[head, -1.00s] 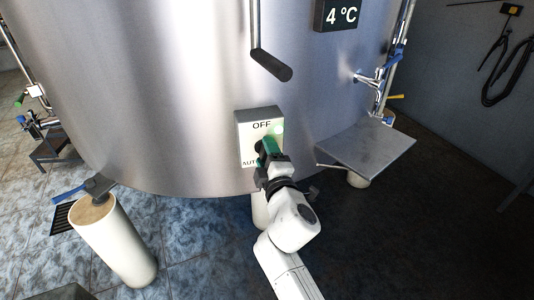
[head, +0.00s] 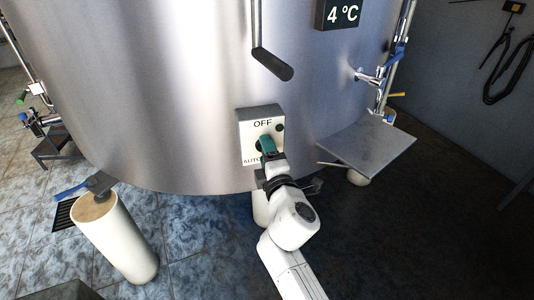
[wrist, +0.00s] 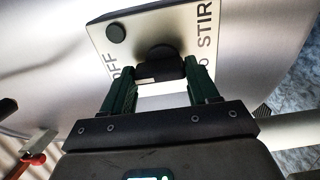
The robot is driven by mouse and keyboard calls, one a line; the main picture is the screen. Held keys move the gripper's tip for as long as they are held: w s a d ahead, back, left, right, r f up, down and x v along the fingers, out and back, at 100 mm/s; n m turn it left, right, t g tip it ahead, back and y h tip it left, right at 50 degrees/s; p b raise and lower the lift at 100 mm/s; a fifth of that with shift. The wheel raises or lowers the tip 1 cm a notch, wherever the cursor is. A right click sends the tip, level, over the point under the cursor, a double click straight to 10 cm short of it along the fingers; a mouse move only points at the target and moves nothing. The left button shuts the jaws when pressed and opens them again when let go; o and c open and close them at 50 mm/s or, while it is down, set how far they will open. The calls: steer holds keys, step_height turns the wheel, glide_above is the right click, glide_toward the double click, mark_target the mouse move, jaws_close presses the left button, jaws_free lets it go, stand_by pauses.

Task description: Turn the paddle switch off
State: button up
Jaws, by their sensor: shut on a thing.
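The switch box (head: 247,118) is a pale panel on the front of the steel tank, with OFF at its top and AUTO low on its left. In the wrist view its face (wrist: 181,22) also shows STIR. The black paddle switch (wrist: 161,62) sits mid-panel, between the two green fingers of my gripper (wrist: 160,84), which is shut on it. In the head view my gripper (head: 266,146) covers most of the paddle, so its exact pointing is hard to read. The round indicator lamp (head: 281,128) is dark; it also shows in the wrist view (wrist: 116,33).
The steel tank (head: 150,90) fills the background. A black-gripped handle (head: 272,65) hangs above the box, and a 4 °C display (head: 342,13) is higher up. A metal shelf (head: 368,145) juts out at right. A white post (head: 118,240) stands at lower left.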

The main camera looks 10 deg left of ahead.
steer(key=o, duration=1.1)
steer(key=shift+c, duration=0.2)
steer(key=shift+s, duration=0.1)
steer(key=p+v, duration=0.4)
steer(key=v, duration=0.6)
steer(key=shift+s, duration=0.3)
steer(key=shift+d, duration=0.1)
steer(key=s+d+f+m+g+h+p, duration=0.25)
steer(key=s+d+f+m+h, duration=0.35)
steer(key=d, duration=0.5)
steer(key=s+d+f+m+g+h+p, duration=0.1)
steer(key=s+d+f+m+g+h, duration=0.2)
steer(key=d+m, duration=0.65)
steer(key=s+d+f+m+g, duration=0.1)
steer(key=s+d+m+g, duration=0.1)
steer(key=s, duration=0.6)
steer(key=s+d+f+m+g+y+p, duration=0.1)
steer(key=s+d+m+g, duration=0.2)
steer(key=s, duration=0.6)
steer(key=s+d+f+m+g+p, duration=0.1)
steer(key=s+d+m+g, duration=0.1)
steer(key=s+d+g, duration=0.3)
steer(key=s+d, duration=0.1)
steer(key=s, duration=0.3)
steer(key=shift+f+m, duration=0.35)
steer(key=shift+f, duration=0.05)
